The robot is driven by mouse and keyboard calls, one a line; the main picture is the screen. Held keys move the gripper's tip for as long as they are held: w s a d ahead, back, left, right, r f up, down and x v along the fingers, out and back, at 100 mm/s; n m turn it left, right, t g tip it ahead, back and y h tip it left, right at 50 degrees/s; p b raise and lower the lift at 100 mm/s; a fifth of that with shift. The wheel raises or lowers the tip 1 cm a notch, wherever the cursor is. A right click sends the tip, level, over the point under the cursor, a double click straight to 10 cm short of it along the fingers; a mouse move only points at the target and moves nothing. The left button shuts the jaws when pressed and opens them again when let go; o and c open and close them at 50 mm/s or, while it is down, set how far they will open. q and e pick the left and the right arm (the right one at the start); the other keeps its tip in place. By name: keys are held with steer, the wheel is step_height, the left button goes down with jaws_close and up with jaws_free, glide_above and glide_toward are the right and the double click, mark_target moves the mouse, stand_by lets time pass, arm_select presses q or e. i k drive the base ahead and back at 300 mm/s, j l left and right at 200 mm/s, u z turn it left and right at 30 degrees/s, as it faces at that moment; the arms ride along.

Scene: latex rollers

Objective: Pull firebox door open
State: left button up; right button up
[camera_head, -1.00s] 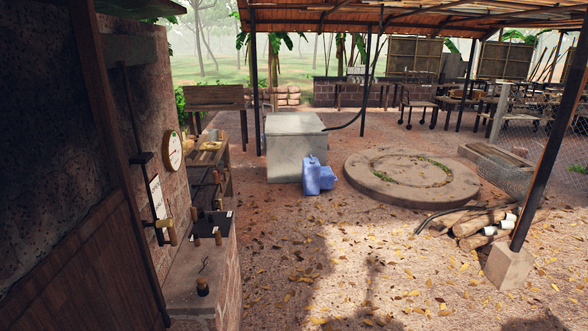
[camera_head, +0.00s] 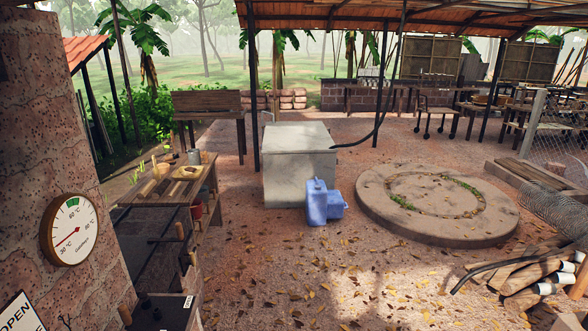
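No firebox door can be made out for certain. At the left stands a brick wall (camera_head: 45,150) with a round temperature dial (camera_head: 68,230). Below the dial, a white sign reading OPEN (camera_head: 20,316) is cut off by the lower left corner. Beside it at the bottom edge is a dark plate (camera_head: 165,314) with a small white label, partly cut off. A short wooden peg or handle (camera_head: 126,315) shows at its left. Neither of my grippers is in view.
A wooden workbench (camera_head: 168,190) stands beyond the wall. A pale square block (camera_head: 298,175) with blue canisters (camera_head: 322,203) before it stands mid-scene. A round concrete slab (camera_head: 435,225) and logs (camera_head: 525,275) lie to the right. The leaf-strewn ground between is open.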

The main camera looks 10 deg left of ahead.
mark_target(134, 250)
steer(key=i+u, duration=0.1)
steer(key=i, duration=0.6)
steer(key=i+l, duration=0.15)
steer(key=i, duration=0.55)
steer(key=i+l+u, duration=0.15)
steer(key=i, duration=0.6)
steer(key=i+l+u, duration=0.15)
steer(key=i+u, duration=0.25)
steer(key=i+l+u, duration=1.15)
steer(key=l, duration=0.15)
steer(key=u, duration=1.3)
